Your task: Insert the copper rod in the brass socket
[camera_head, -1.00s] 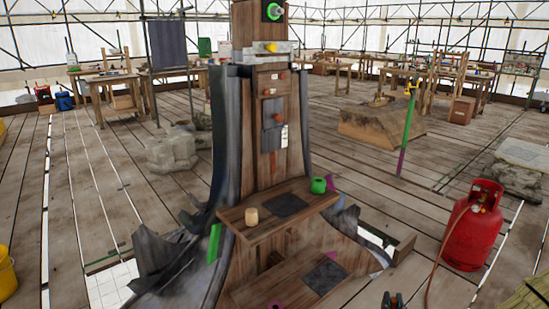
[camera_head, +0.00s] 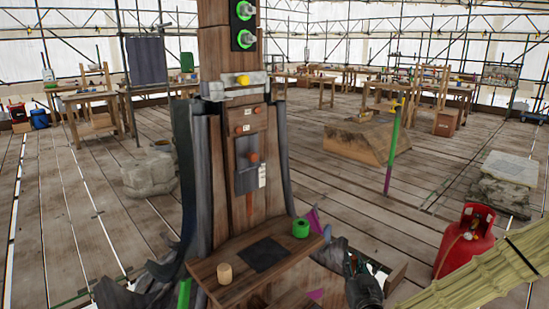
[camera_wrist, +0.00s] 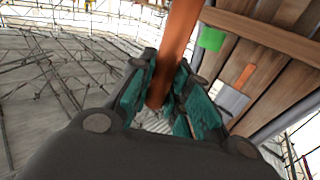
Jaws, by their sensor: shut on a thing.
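The copper rod (camera_wrist: 178,40) is an orange-brown bar in the wrist view. My gripper (camera_wrist: 160,95) is shut on it, with the teal finger pads either side, and the rod extends up out of the picture. In the head view my gripper (camera_head: 352,262) is dark and sits low, right of the wooden spire's shelf. The rod cannot be made out there. I cannot identify the brass socket for certain; a yellow round fitting (camera_head: 243,80) shows on the grey bracket of the spire.
The wooden spire (camera_head: 215,50) stands in front, with two green-ringed fittings (camera_head: 243,25) at its top. Its shelf (camera_head: 215,270) holds a tan cylinder (camera_head: 224,273) and a green ring (camera_head: 300,228). A red gas bottle (camera_head: 464,243) stands at right.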

